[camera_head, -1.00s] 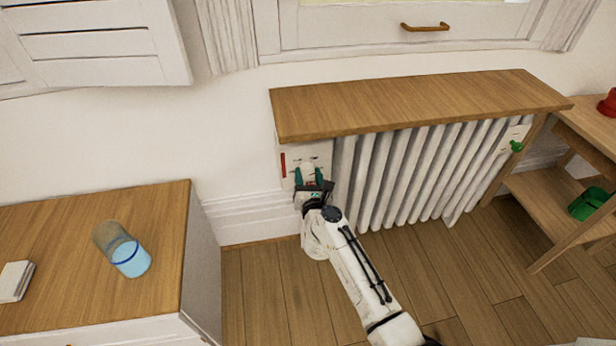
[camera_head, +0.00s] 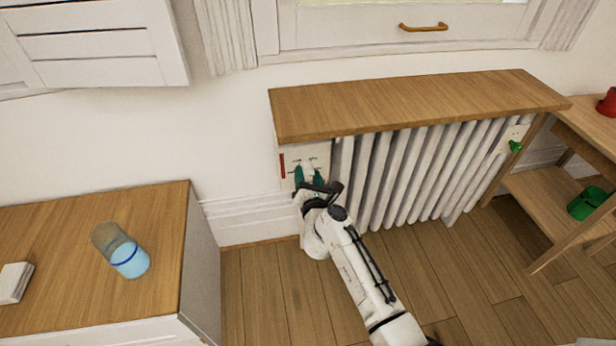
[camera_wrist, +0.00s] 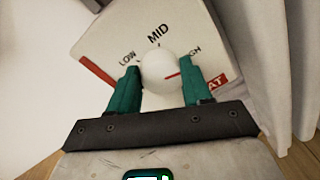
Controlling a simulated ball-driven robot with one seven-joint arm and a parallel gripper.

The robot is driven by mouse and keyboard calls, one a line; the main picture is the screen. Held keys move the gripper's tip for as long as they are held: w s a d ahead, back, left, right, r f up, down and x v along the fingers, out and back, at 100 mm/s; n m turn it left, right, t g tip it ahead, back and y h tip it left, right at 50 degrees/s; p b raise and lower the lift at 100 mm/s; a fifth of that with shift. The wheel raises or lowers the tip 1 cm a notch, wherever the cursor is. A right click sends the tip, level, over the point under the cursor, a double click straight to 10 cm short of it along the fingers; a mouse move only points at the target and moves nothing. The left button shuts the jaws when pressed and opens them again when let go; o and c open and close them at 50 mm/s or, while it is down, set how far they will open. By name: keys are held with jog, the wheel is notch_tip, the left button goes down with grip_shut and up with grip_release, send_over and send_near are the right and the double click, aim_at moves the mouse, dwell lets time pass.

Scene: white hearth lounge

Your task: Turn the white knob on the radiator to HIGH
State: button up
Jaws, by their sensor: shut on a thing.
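The white knob (camera_wrist: 164,68) sits on the white dial plate (camera_wrist: 110,45) at the left end of the radiator. The plate reads LOW, MID and HIGH, the last partly covered. A red mark on the knob's right side points right, close to and slightly below the HIGH label. My gripper (camera_wrist: 160,80) has its green fingers on either side of the knob and is shut on it. In the head view, my gripper (camera_head: 309,176) is at the plate (camera_head: 294,157), under the shelf's left end; the knob is hard to make out there.
The white ribbed radiator (camera_head: 420,175) stands under a wooden shelf (camera_head: 410,98). A green valve (camera_head: 515,146) is at its right end. A wooden cabinet (camera_head: 150,215) with a blue-banded glass (camera_head: 130,259) stands left. A side table (camera_head: 527,190) holds a green container (camera_head: 587,204).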

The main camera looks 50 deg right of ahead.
jog(key=shift+f, duration=0.15)
jog(key=o, duration=1.1)
jog(key=shift+c, duration=0.2)
jog(key=v, duration=1.1)
jog(key=shift+p, duration=0.45)
jog(key=shift+w, duration=0.1)
